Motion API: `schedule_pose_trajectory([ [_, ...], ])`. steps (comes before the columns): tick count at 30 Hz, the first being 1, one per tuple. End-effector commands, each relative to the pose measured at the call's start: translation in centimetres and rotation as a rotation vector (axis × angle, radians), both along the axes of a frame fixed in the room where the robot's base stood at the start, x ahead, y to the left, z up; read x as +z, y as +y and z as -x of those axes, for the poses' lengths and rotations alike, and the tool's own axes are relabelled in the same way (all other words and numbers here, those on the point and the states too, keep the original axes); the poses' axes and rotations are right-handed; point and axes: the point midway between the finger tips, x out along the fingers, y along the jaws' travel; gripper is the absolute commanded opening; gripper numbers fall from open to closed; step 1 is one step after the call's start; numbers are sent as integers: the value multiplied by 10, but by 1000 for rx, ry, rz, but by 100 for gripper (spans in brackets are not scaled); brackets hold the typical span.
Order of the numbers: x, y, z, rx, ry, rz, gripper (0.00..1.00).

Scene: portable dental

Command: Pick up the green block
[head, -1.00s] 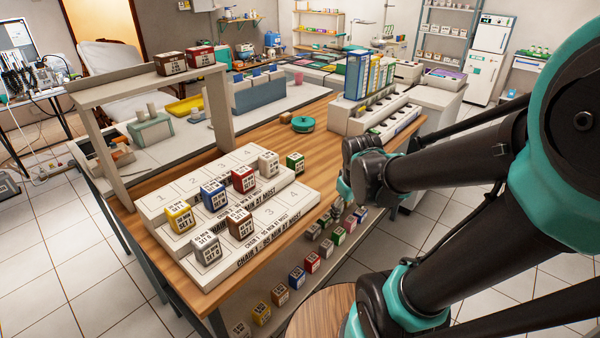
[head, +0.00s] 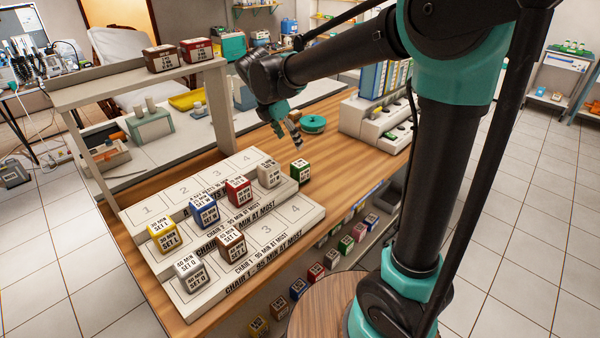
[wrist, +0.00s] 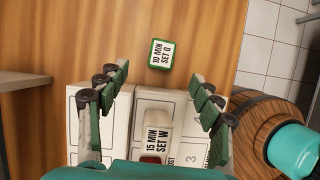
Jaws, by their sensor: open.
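The green block (head: 300,170), with a white label, sits on the wooden table just past the right end of the stepped white rack. In the wrist view the green block (wrist: 161,54) lies ahead of and between the fingers, its label reading "10 MIN SET Q". My gripper (head: 290,135) is above the table, behind and a little above the block in the head view. In the wrist view my gripper (wrist: 164,84) is open, its fingers wide apart with nothing between their pads. It does not touch the block.
The stepped rack (head: 292,222) holds white, red, blue, yellow and brown blocks; the white block (head: 269,173) is nearest the green one. A teal round object (head: 313,124) lies behind. More blocks (head: 345,244) sit on a lower shelf. Bare table (head: 350,150) surrounds the green block's right side.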

Motion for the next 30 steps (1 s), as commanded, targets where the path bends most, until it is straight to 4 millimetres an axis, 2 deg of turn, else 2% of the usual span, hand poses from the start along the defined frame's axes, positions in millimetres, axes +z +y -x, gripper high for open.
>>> schedule_pose_trajectory([
  [3,-23,-8,-6,-3,0,0,66],
  [9,-55,-18,-15,-3,-1,-1,66],
  [17,-72,-22,-19,-3,0,-2,66],
  [24,-102,-31,-20,-3,-1,-1,66],
  [30,-118,-36,-25,-4,-1,-1,66],
])
